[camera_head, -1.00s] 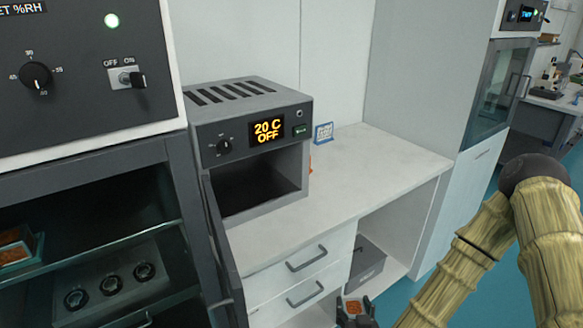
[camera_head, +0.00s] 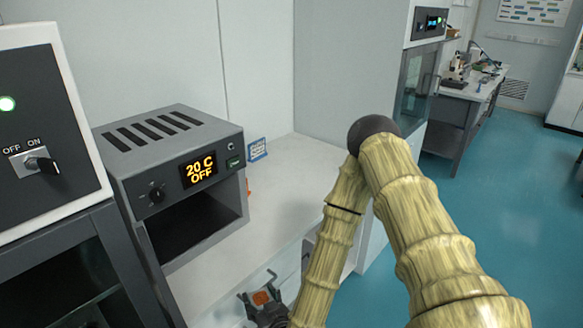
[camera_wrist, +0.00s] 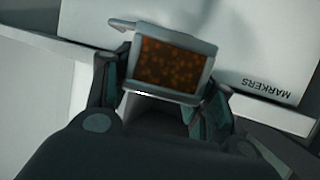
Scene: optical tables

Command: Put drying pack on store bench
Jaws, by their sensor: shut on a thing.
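The drying pack (camera_wrist: 166,64) is a small grey-rimmed block with an orange-brown speckled window. My gripper (camera_wrist: 160,85) is shut on it, one finger at each side in the wrist view. In the head view my gripper (camera_head: 264,305) is low in the picture, in front of the white bench, and the pack's orange window (camera_head: 261,297) shows between the fingers. The white bench (camera_head: 300,165) has a top that holds a grey oven. I cannot tell which bench is the store bench.
The grey oven (camera_head: 175,160) reads "20 C OFF" and its front is open. A small blue-framed sign (camera_head: 257,149) stands beside it. In the wrist view a white surface marked "MARKERS" (camera_wrist: 272,85) lies behind the pack. Blue floor (camera_head: 480,200) is clear at the right.

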